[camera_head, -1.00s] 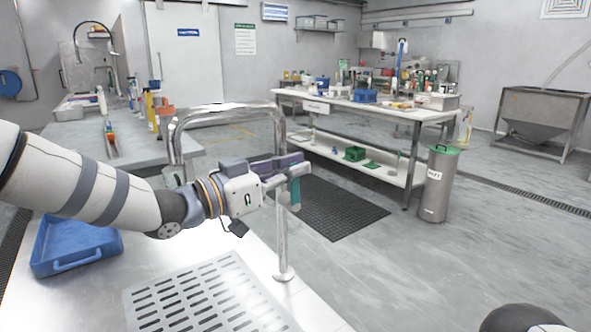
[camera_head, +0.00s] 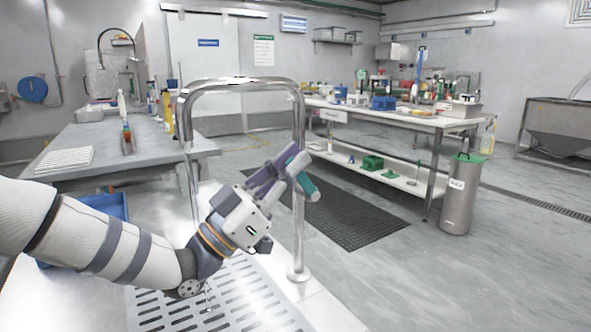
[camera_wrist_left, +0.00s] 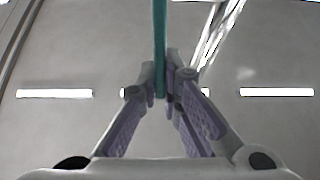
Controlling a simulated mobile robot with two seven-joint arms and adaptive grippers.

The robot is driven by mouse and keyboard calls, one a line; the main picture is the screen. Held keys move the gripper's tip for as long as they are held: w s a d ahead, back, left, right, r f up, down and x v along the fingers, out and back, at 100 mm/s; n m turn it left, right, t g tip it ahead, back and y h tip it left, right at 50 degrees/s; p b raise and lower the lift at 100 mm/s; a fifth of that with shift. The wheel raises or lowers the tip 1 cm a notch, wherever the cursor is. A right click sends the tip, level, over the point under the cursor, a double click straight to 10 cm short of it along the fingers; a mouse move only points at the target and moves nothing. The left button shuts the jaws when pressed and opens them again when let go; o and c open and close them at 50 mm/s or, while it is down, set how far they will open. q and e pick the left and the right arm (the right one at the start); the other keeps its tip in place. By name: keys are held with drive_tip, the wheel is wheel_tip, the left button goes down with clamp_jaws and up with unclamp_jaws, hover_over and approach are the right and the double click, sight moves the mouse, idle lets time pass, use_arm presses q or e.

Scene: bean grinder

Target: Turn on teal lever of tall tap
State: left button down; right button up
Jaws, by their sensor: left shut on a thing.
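The tall chrome tap (camera_head: 299,235) stands at the counter's edge in the head view, its pipe bent over in a wide arch to the left. Its teal lever (camera_head: 308,188) is tilted on the slant beside the upright pipe. My left gripper (camera_head: 290,172), with purple finger pads, is shut on the lever. In the left wrist view the teal lever (camera_wrist_left: 160,45) runs down between the fingertips (camera_wrist_left: 161,90). A faint thin streak shows near the drain grate; I cannot tell whether it is water. My right gripper is out of view.
A slotted drain grate (camera_head: 235,300) lies in the steel counter below my left arm. A blue tray (camera_head: 108,205) is partly hidden behind that arm. A black floor mat (camera_head: 350,222) and a steel bin with a green lid (camera_head: 461,198) are beyond.

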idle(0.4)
use_arm(q)
drive_tip(key=c, duration=1.7)
unclamp_jaws()
drive_tip(key=v, duration=1.2)
drive_tip(key=shift+f, duration=0.1)
